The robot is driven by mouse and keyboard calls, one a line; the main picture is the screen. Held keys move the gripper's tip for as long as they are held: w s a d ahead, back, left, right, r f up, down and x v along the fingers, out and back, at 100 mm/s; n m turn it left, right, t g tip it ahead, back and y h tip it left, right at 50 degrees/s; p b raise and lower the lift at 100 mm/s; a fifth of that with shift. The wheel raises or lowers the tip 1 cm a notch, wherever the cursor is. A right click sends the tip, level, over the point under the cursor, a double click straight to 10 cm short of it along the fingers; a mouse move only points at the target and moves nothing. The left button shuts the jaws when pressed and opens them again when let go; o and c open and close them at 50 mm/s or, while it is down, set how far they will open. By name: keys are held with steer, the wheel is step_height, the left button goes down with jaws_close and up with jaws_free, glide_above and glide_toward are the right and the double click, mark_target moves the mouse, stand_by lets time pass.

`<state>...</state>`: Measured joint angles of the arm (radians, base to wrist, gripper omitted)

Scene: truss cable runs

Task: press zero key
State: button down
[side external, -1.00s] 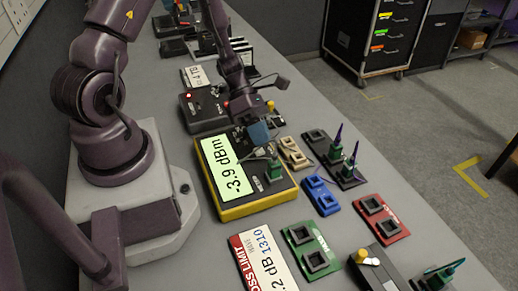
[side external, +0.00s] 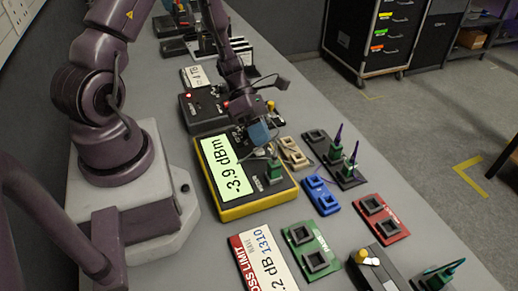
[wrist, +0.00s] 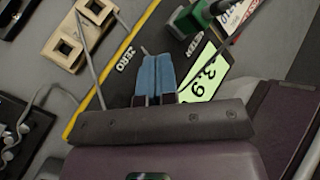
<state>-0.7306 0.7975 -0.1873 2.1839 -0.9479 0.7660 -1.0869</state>
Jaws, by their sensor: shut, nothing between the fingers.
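The power meter (side external: 258,208) is a yellow-edged box with a lit green display (side external: 225,166) reading -3.9 dBm. A green connector (side external: 274,171) stands on its face. In the wrist view, the black key marked ZERO (wrist: 125,59) lies near the meter's yellow edge, just left of my fingertips. My gripper (side external: 259,134) has blue fingers and is over the meter's far end; in the wrist view the fingers (wrist: 157,56) are shut together and empty. The ZERO key is not clear in the side view, and contact with the meter cannot be told.
A tan two-socket block (side external: 292,153) and a blue one (side external: 321,195) sit right of the meter. A dark panel (side external: 335,160) holds upright plugs. Green (side external: 311,248) and red (side external: 381,217) panels and a loss-limit card (side external: 266,262) lie nearer. Thin cables run close to my gripper.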

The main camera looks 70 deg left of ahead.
mark_target(260, 149)
steer(key=shift+f, duration=0.4)
steer(key=shift+f, duration=0.5)
stand_by(0.5)
steer(key=shift+r, duration=0.95)
steer(key=shift+r, duration=2.5)
